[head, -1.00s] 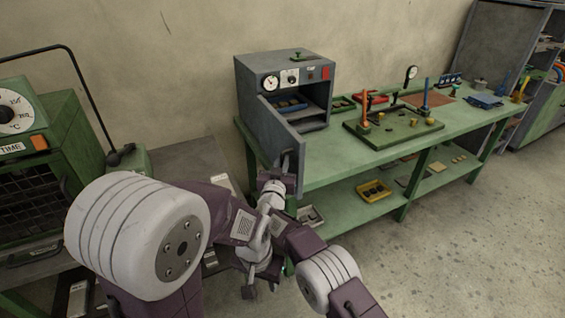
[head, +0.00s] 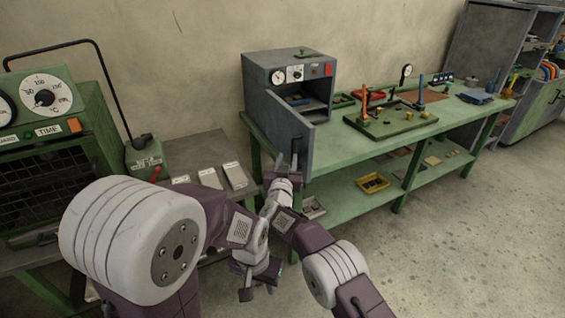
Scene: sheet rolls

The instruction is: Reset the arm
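My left gripper (head: 259,287) hangs low in front of the green bench, pointing down. Its two dark fingers stand apart with nothing seen between them. My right gripper (head: 287,173) is higher, at the open door (head: 283,135) of the small grey oven (head: 288,68), just below the dark door handle (head: 296,148). Whether its fingers touch or hold the handle cannot be told, as its own body hides them. The two forearms cross close together in the picture.
The green bench (head: 352,147) carries a board with posts (head: 391,121); a yellow tray (head: 372,183) lies on its lower shelf. A green oven with dials (head: 48,130) stands left, beside a grey table (head: 195,150). The floor at right is clear.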

